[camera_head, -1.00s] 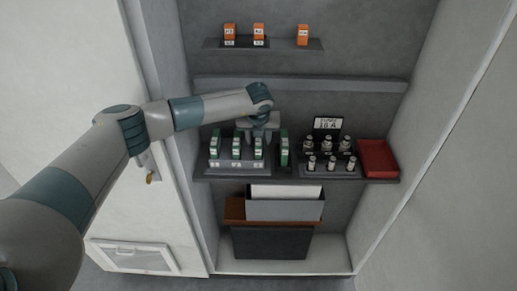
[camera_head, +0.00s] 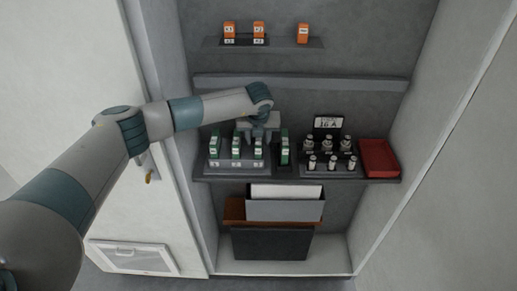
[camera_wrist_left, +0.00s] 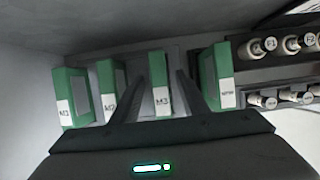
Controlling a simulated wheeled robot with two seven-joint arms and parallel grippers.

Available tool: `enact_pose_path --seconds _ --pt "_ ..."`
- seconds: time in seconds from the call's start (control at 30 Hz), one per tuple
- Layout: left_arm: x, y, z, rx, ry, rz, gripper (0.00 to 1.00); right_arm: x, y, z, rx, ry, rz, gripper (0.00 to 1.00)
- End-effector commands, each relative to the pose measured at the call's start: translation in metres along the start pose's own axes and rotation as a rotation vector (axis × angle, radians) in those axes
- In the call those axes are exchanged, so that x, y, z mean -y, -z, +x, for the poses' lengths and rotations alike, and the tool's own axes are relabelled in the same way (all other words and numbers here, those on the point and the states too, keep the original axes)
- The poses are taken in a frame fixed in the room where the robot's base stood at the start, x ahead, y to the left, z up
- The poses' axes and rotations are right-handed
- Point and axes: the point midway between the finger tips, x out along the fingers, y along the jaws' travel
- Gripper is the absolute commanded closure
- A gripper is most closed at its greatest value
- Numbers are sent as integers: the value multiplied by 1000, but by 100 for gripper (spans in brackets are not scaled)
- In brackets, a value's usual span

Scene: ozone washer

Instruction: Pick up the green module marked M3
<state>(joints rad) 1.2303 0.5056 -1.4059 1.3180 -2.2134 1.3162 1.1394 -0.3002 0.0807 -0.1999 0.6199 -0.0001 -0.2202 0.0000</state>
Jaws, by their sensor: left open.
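The green module marked M3 (camera_wrist_left: 161,90) stands upright in the left wrist view, its white label facing the camera. In the head view it is the third green module (camera_head: 258,150) from the left on the rack. My left gripper (camera_wrist_left: 162,74) is open, with one finger on each side of M3. I cannot tell whether either finger touches it. In the head view, my left gripper (camera_head: 262,136) is above and behind the front of the module row. My right gripper is not in view.
Green modules M1 (camera_wrist_left: 70,97) and M2 (camera_wrist_left: 109,90) stand left of M3; another green module (camera_wrist_left: 217,77) stands close on its right. Several cylindrical parts (camera_head: 328,148) and a red tray (camera_head: 378,157) are farther right. An upper shelf (camera_head: 265,44) holds orange modules.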

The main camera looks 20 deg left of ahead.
Motion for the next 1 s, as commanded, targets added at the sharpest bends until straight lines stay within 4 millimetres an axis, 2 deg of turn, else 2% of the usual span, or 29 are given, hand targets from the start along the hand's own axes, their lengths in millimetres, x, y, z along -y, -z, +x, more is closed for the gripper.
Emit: enact_pose_path --seconds 0.43,0.47,0.6,0.63,1.0 --pt "0 0 0 0 0 0 59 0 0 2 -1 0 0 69" --pt "0 0 0 0 0 0 64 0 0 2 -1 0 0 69" --pt "0 0 0 0 0 0 98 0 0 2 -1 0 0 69" --pt "0 0 0 0 0 0 100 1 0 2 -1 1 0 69" --pt "0 0 -1 0 0 0 100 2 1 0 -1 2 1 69"
